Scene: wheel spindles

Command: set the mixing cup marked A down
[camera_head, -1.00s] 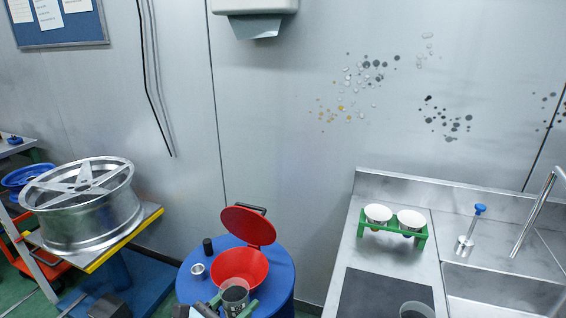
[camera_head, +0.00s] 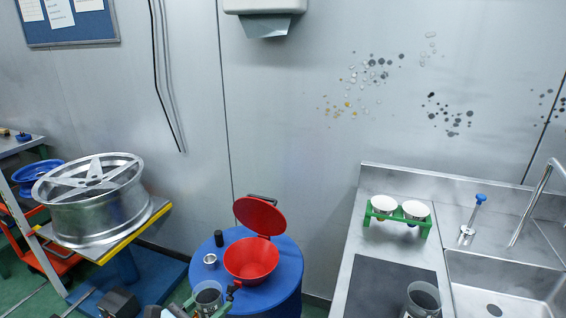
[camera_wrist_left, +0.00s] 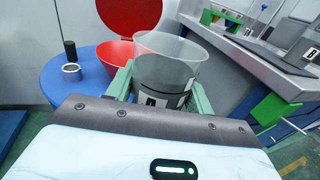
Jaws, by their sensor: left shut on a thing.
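The mixing cup marked A (camera_head: 208,296) is a clear cup with dark contents, at the bottom of the head view. My left gripper (camera_head: 207,304) is shut on it, with green fingers on both sides. In the left wrist view the cup (camera_wrist_left: 167,66) stands upright between the fingers, its label A partly visible. It is held in the air, on the near side of the blue drum (camera_head: 283,293) with the red funnel (camera_head: 252,262). A second clear cup (camera_head: 422,298) stands on the dark mat (camera_head: 385,287) on the bench. My right gripper is not in view.
The funnel's red lid (camera_head: 258,216) stands open. A small metal cup (camera_head: 210,259) and a black cylinder (camera_head: 219,238) are on the drum. A green rack (camera_head: 397,221) with two white-topped items is on the steel bench beside the sink (camera_head: 505,285). A wheel (camera_head: 95,205) lies left.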

